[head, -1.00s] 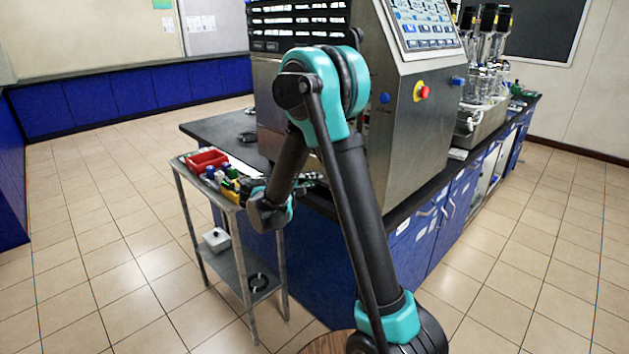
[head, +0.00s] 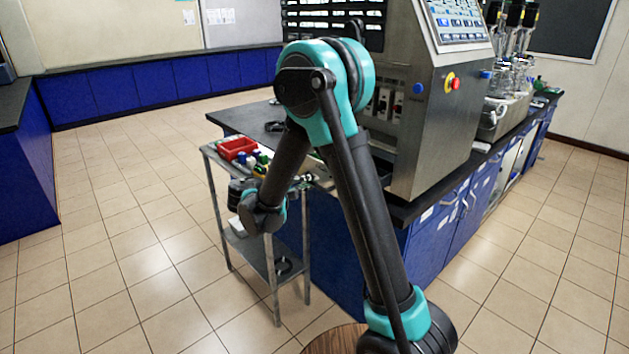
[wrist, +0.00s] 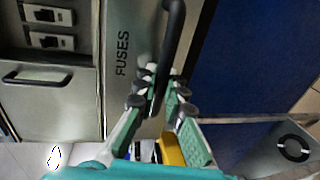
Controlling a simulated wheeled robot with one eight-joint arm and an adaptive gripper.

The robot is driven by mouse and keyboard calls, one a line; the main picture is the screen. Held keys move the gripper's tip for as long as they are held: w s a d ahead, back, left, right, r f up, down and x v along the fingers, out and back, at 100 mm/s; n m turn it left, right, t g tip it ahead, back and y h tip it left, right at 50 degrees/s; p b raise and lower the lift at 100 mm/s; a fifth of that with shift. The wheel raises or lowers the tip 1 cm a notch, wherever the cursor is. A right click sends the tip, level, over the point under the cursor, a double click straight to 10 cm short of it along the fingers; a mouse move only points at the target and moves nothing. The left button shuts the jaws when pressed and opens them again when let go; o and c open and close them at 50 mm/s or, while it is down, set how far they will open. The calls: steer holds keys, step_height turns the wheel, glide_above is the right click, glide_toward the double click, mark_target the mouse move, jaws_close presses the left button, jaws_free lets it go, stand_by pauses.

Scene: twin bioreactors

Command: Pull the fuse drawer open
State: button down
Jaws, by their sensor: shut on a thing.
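The fuse drawer (wrist: 122,85) shows in the wrist view as a grey metal front with the word FUSES on it. Its long black bar handle (wrist: 174,30) runs down the picture between my fingers. My gripper (wrist: 160,92) is shut on this handle, with its green-and-grey fingers on either side of it. In the head view my arm covers the drawer, and my fingers cannot be made out. How far the drawer stands out is hard to tell.
A metal cart (head: 260,262) with a red bin (head: 238,148) and small bottles stands close by my arm. The steel cabinet (head: 440,120) stands on the dark bench. A second handled panel (wrist: 45,105) adjoins the drawer. The tiled floor at left is clear.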

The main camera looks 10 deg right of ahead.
steer(key=shift+s+a, duration=0.1)
steer(key=c, duration=1.9)
jaws_free()
steer(key=shift+o, duration=0.2)
steer(key=shift+a, duration=0.1)
steer(key=v, duration=1.1)
steer(key=shift+s+a, duration=0.3)
